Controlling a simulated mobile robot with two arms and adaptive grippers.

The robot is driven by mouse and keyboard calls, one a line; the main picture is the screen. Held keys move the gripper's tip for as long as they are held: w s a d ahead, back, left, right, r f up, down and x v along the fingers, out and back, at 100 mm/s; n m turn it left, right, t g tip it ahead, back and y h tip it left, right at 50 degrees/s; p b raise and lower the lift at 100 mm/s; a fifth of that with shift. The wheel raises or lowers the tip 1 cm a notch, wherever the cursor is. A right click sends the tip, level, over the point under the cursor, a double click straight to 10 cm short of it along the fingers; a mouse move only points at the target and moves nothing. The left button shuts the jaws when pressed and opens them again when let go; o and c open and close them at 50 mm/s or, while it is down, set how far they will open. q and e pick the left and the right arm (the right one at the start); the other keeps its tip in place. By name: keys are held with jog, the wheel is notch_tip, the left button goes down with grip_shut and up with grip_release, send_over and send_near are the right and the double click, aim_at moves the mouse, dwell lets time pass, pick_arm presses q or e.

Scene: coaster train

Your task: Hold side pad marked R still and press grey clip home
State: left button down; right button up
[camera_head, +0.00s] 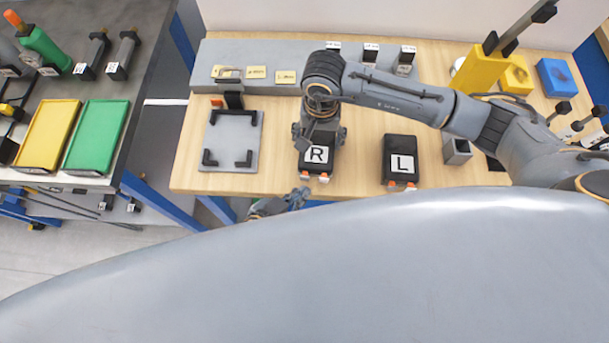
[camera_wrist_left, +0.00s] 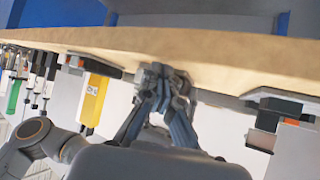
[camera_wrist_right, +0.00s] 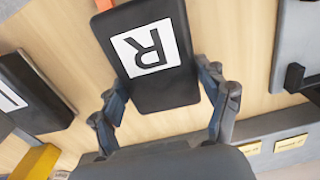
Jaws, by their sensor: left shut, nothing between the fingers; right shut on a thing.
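The black side pad marked R (camera_head: 317,156) lies near the table's front edge. It also shows in the right wrist view (camera_wrist_right: 173,88). My right gripper (camera_wrist_right: 162,80) is shut on this pad, one finger at each side. In the head view the right gripper (camera_head: 320,138) reaches over the pad's back end. My left gripper (camera_head: 298,197) is low at the front edge, just below and left of the pad. In the left wrist view its fingers (camera_wrist_left: 160,76) are shut and empty by the table edge. I cannot make out the grey clip in any view.
A black pad marked L (camera_head: 400,150) lies to the right. A grey plate with black corner brackets (camera_head: 233,145) lies to the left. A grey raised strip with small yellow labels (camera_head: 256,72) is behind. A side table holds yellow and green trays (camera_head: 97,137).

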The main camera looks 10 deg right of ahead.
pick_arm(q)
jog(key=shift+w, duration=0.1)
pick_arm(e)
jog(key=shift+s+f, duration=0.1)
dwell(0.5)
pick_arm(q)
jog(key=shift+w+d, duration=0.15)
jog(key=shift+w, duration=0.15)
jog(key=shift+w+d, duration=0.3)
jog(key=shift+w, duration=0.45)
dwell(0.8)
jog(key=shift+s, duration=0.1)
jog(key=shift+s+a, duration=0.25)
jog(key=shift+s, duration=0.3)
jog(key=shift+s+a, duration=0.2)
jog(key=shift+s, duration=0.3)
jog(key=shift+s+a, duration=0.3)
jog(key=shift+s, duration=0.5)
jog(key=shift+s+a, duration=0.25)
jog(key=shift+s, duration=0.5)
jog(key=shift+s+a, duration=0.3)
jog(key=shift+s, duration=0.5)
